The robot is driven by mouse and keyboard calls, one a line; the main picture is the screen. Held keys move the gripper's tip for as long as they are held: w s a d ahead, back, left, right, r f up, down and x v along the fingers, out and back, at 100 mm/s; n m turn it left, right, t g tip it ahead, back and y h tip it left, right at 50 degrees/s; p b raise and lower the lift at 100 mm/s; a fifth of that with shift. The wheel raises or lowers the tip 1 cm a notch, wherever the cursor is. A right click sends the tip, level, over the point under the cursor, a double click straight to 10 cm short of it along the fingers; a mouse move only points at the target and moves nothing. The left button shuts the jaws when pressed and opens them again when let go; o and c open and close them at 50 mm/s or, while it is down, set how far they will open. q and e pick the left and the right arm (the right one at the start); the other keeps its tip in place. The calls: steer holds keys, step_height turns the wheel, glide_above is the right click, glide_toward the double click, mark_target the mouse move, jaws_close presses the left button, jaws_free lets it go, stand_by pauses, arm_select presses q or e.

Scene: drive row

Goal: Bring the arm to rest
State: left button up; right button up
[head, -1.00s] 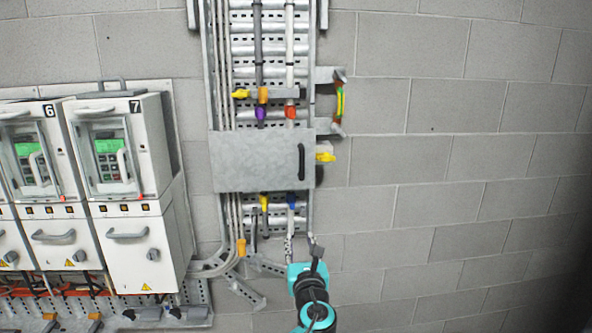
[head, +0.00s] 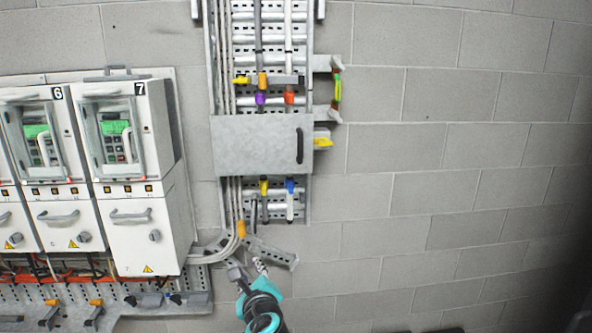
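My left gripper (head: 248,267) shows at the bottom middle of the head view, at the end of my teal and black arm. Its two fingers point up and stand apart, with nothing seen between them. In the picture it lies just below the cable ladder, by the slanted grey perforated bracket (head: 272,252); whether it touches the bracket I cannot tell. My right gripper is not in view.
Grey cabinets stand at left, among them number 7 (head: 136,215) and number 6 (head: 47,205). A grey cover plate with a black handle (head: 258,145) crosses the cable ladder. The block wall (head: 455,150) at right is bare.

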arm_select(q)
steer(key=s+a+f+n+g+b, duration=0.3)
steer(key=s+a+f+n+b, duration=0.15)
steer(key=s+f+n, duration=0.35)
steer(key=s+a+f+n+g+b, duration=0.25)
steer(key=s+a+f+n, duration=0.3)
steer(key=f, duration=0.45)
steer(key=s+d+f+n+g+h+b, duration=0.2)
steer(key=s+d+f+n+h+b, duration=0.1)
steer(key=s+f+n, duration=0.7)
steer(key=shift+s+f+n+h+b, duration=0.25)
steer(key=shift+f+n+h+b, duration=0.25)
steer(key=shift+b, duration=0.4)
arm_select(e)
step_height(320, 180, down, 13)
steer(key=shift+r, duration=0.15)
